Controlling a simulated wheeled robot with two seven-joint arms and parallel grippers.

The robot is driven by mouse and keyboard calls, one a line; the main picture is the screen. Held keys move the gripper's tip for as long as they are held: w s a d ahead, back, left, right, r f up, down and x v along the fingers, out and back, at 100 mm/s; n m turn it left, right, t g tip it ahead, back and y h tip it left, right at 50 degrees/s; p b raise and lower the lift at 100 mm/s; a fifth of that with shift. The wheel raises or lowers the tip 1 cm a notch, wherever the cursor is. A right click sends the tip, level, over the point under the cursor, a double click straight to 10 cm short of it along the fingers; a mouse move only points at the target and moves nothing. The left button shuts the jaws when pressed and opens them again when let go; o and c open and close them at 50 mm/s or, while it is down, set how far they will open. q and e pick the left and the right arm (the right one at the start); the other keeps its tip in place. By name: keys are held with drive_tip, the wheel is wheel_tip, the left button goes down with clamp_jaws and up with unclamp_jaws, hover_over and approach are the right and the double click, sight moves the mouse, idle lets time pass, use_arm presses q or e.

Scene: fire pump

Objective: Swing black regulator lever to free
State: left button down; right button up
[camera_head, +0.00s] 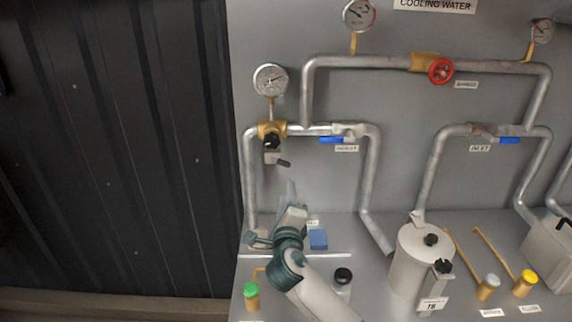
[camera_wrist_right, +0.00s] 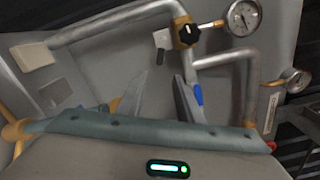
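The brass regulator (camera_head: 268,130) sits on the left pipe run under a gauge, with a black knob (camera_head: 271,141) on its front. Below the knob are a light grey block and a small black lever (camera_head: 283,163) pointing to the lower right. My left gripper is out of view.
A blue-handled valve (camera_head: 333,140) is right of the regulator. Pipes (camera_head: 372,180) run down to the bench. A green-capped fitting (camera_head: 251,296), a black-capped bottle (camera_head: 343,283) and a grey canister (camera_head: 413,265) stand on the bench. The wall beside the lever is clear.

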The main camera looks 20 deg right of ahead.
sight(286, 165)
drive_tip(key=p+x, duration=0.3)
drive_tip(key=x, duration=1.3)
drive_tip(key=shift+w, duration=0.15)
drive_tip(key=shift+p, duration=0.3)
clamp_jaws()
